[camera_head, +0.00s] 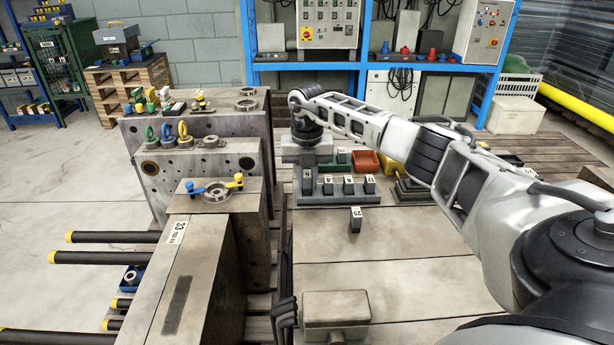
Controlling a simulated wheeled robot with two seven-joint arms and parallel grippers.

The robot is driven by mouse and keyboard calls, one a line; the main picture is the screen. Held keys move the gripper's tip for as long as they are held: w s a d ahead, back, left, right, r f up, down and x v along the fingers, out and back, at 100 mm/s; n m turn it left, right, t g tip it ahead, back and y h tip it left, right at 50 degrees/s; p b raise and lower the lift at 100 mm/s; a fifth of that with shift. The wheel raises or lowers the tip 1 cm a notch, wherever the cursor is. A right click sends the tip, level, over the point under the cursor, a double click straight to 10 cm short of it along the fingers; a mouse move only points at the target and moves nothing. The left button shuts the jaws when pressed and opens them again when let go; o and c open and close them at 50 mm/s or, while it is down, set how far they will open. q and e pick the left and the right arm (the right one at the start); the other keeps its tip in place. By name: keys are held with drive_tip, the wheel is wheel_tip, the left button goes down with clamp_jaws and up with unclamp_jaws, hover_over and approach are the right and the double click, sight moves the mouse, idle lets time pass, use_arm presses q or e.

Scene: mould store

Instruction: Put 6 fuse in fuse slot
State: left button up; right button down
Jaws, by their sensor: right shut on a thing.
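My right gripper (307,158) points down above the left end of a grey fuse rack (338,199) in the middle of the view. It is shut on a dark fuse (307,184) whose small white label I cannot read with certainty. This fuse is at the rack's left end; I cannot tell if it is fully seated. Beside it in the rack stand dark fuses labelled 4 (327,189), 8 (348,189) and 12 (369,189). A fuse labelled 25 (355,221) stands alone on the table in front of the rack. My left gripper is out of view.
Behind the rack are a red-orange bin (365,161) and a green bin (343,157). Large steel mould blocks (228,240) stand close on the left. A beige box (336,308) is at the front. The tabletop (400,260) right of the lone fuse is clear.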

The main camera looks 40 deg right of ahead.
drive_tip(key=shift+f, duration=0.5)
idle(0.3)
drive_tip(key=c, duration=1.3)
unclamp_jaws()
drive_tip(key=c, duration=0.3)
drive_tip(key=shift+r, duration=0.25)
drive_tip(key=shift+r+p, duration=0.5)
drive_tip(key=shift+p, duration=0.05)
drive_tip(key=shift+r, duration=0.1)
